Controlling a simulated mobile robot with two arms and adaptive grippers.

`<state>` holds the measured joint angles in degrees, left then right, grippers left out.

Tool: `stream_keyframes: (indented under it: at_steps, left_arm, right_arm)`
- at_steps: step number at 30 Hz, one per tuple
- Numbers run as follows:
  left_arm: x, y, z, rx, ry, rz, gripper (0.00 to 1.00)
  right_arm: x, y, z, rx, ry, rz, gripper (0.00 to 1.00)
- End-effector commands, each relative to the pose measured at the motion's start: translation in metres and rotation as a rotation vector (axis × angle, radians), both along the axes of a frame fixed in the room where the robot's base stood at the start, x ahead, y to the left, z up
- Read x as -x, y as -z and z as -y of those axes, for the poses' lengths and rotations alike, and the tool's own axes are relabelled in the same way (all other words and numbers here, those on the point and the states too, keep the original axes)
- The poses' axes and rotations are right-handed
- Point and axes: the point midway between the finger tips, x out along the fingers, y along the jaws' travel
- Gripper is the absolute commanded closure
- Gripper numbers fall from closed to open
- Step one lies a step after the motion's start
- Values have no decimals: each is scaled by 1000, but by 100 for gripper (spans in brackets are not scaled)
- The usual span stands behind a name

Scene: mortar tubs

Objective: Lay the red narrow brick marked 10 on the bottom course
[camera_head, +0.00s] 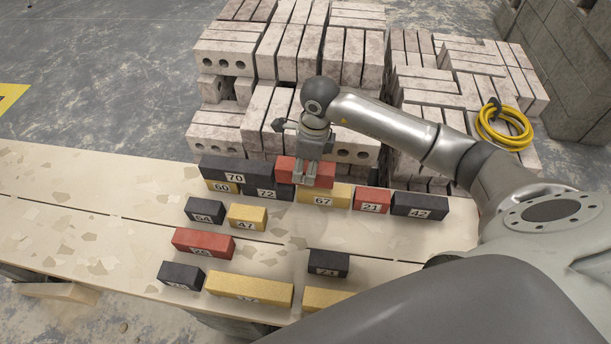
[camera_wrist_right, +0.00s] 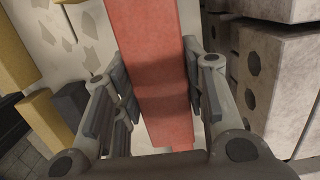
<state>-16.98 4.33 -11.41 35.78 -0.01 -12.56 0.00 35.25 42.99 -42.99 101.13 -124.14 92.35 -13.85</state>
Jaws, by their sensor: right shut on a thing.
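My right gripper (camera_head: 308,172) is shut on a red brick (camera_head: 285,166). No number shows on this brick. It is over the back row, beside the black brick 70 (camera_head: 233,178) and over the yellow brick 67 (camera_head: 323,201); I cannot tell whether it touches them. In the right wrist view the red brick (camera_wrist_right: 155,55) runs between the fingers of the right gripper (camera_wrist_right: 160,95). The bottom course also shows yellow 60 (camera_head: 217,188), black 72 (camera_head: 266,194), red 21 (camera_head: 371,207) and black 42 (camera_head: 420,211). My left gripper is not in view.
Loose bricks lie in front on the pale bench (camera_head: 90,205): black 54 (camera_head: 205,218), yellow 47 (camera_head: 247,224), a red one (camera_head: 204,249), black 73 (camera_head: 328,270) and several more. Stacked grey blocks (camera_head: 228,50) stand close behind. The bench's left part is clear.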

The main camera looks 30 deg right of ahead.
Motion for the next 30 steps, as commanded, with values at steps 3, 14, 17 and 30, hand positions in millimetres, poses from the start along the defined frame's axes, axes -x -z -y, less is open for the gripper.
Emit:
stream_keyframes:
  at_steps: [3, 14, 17, 30]
  left_arm:
    - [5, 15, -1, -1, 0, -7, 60]
    - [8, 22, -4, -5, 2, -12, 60]
    - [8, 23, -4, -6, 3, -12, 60]
    - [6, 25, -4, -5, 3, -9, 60]
  right_arm:
    - [-3, 18, 1, -4, -1, 0, 100]
    - [-4, 33, 1, -1, 0, 3, 100]
    - [-4, 34, 1, -1, 0, 3, 100]
    - [-3, 38, 2, 0, 0, 0, 40]
